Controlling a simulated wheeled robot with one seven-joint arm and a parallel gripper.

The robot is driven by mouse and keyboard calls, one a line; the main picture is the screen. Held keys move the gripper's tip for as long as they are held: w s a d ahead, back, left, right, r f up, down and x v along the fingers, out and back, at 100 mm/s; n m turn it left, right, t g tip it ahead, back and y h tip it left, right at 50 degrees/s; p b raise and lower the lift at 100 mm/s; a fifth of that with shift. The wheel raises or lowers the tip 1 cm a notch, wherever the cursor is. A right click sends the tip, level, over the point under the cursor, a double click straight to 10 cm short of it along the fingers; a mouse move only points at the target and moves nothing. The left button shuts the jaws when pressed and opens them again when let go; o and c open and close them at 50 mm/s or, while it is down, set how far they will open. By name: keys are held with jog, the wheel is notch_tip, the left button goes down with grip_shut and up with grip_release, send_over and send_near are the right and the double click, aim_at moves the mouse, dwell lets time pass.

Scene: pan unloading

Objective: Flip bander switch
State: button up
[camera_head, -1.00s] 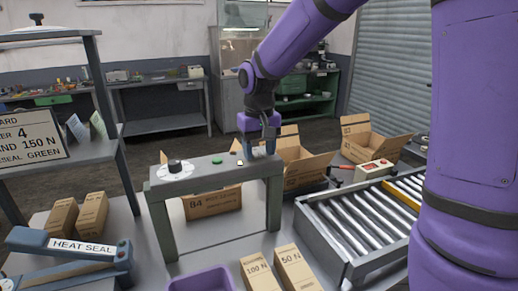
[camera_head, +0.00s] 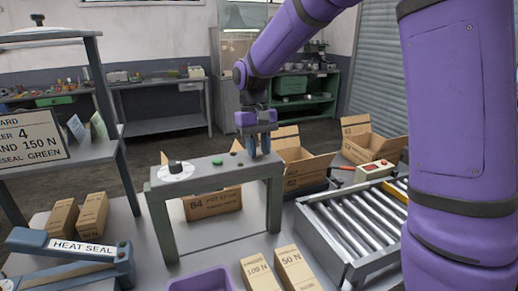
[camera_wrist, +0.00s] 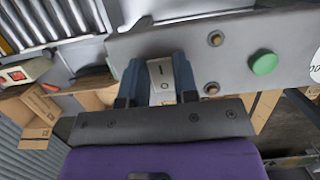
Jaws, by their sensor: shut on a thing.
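The bander (camera_head: 212,172) is a grey arch-shaped frame standing on the table. Its top carries a black dial on a white disc (camera_head: 174,168), a green button (camera_head: 217,161) and, at its right end, a switch. In the wrist view the switch (camera_wrist: 162,72) is a light rocker marked I and O, lying between my two dark fingertips. My gripper (camera_head: 262,149) points down at the right end of the bander's top, with its fingers shut around the switch. The green button (camera_wrist: 264,63) shows to the right of the fingers in the wrist view. The fingers hide the switch in the head view.
A roller conveyor (camera_head: 352,235) with a red-button box (camera_head: 374,170) stands to the right. Open cartons (camera_head: 302,165) lie behind it. A heat sealer (camera_head: 75,250), a purple tray (camera_head: 200,281) and small boxes (camera_head: 292,268) are in front and left. A carton is under the arch.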

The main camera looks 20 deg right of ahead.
dwell(0.3)
jog(key=o, duration=0.9)
jog(key=v, duration=1)
jog(key=shift+w+r, duration=0.25)
jog(key=shift+r, duration=0.1)
